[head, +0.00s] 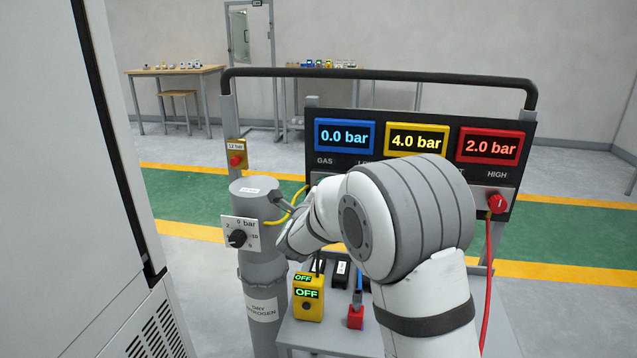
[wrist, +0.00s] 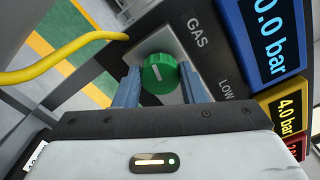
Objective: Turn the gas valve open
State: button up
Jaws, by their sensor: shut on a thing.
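The gas valve is a round green knob (wrist: 159,74) with a white mark, on a light plate beside the word GAS in the wrist view. My gripper (wrist: 160,86) has its two blue-grey fingers on either side of the knob, shut on it. In the head view my arm hides the knob and most of the gripper. The blue gas display (head: 345,136) reads 0.0 bar. The white mark on the knob lies roughly level in the wrist view.
A yellow display (head: 417,139) reads 4.0 bar and a red display (head: 490,146) reads 2.0 bar. A red knob (head: 497,204) sits at the panel's right. A grey nitrogen cylinder (head: 262,265) stands left of my arm. A yellow hose (wrist: 60,62) runs near the gripper.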

jog(key=shift+n+p, duration=1.05)
jog(key=shift+n, duration=0.35)
jog(key=shift+f, duration=0.1)
jog(key=o, duration=1)
jog(key=shift+s+a, duration=0.1)
jog(key=s+a, duration=0.1)
jog(key=s, duration=0.6)
jog(key=shift+s+a, duration=0.2)
jog(key=shift+s, duration=0.05)
jog(key=shift+p, duration=0.3)
